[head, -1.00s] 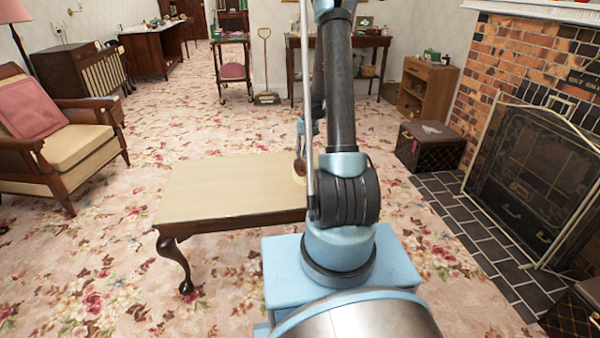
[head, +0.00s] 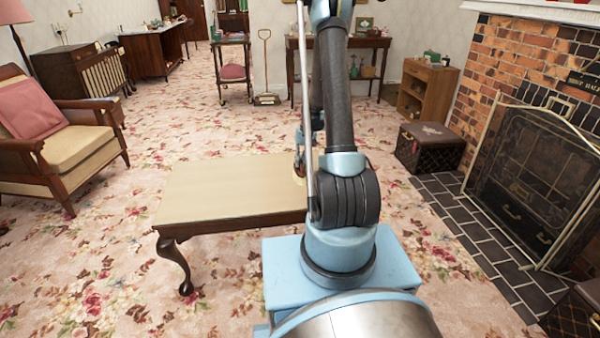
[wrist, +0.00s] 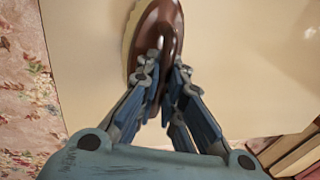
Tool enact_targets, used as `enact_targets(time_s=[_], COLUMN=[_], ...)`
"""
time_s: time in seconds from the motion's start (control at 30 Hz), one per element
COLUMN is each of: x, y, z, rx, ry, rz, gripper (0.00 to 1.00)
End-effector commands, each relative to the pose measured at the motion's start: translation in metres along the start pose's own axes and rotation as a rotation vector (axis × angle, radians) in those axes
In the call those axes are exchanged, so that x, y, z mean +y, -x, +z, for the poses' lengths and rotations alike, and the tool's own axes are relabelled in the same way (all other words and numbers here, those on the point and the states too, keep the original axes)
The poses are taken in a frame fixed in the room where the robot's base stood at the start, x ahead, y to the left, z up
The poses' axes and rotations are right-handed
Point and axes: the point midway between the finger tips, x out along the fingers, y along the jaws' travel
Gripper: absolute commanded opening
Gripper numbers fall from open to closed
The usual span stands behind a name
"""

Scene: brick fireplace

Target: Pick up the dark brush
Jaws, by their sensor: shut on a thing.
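The dark brush (wrist: 158,28) has a glossy brown back and pale bristles along its left side; its top end is cut off in the wrist view. My gripper (wrist: 164,78) is shut on the brown back of the brush, its fingers close together at the lower end. The cream tabletop (wrist: 85,60) lies beneath. In the head view my arm hides most of the brush and gripper beside the right part of the table (head: 225,185). I cannot tell whether the brush touches the tabletop.
An armchair (head: 70,150) stands at the left. A fireplace screen (head: 535,175) and a dark box (head: 430,147) are at the right. A small wooden shelf (head: 428,92) stands at the back right. Flowered carpet around the table is open.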

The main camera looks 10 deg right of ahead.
Motion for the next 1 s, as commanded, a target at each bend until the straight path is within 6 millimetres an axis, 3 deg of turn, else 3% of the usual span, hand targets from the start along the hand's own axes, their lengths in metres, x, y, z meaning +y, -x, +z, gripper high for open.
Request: enact_targets(time_s=[0.27,0.8,1.0], x=[-0.002,-0.016,-0.019], y=[0.008,0.082,0.096], z=[0.000,0.000,0.000], rx=[0.000,0.000,0.000], ry=[0.000,0.000,0.000], rz=[0.000,0.000,0.000], gripper=[0.00,0.00,0.00])
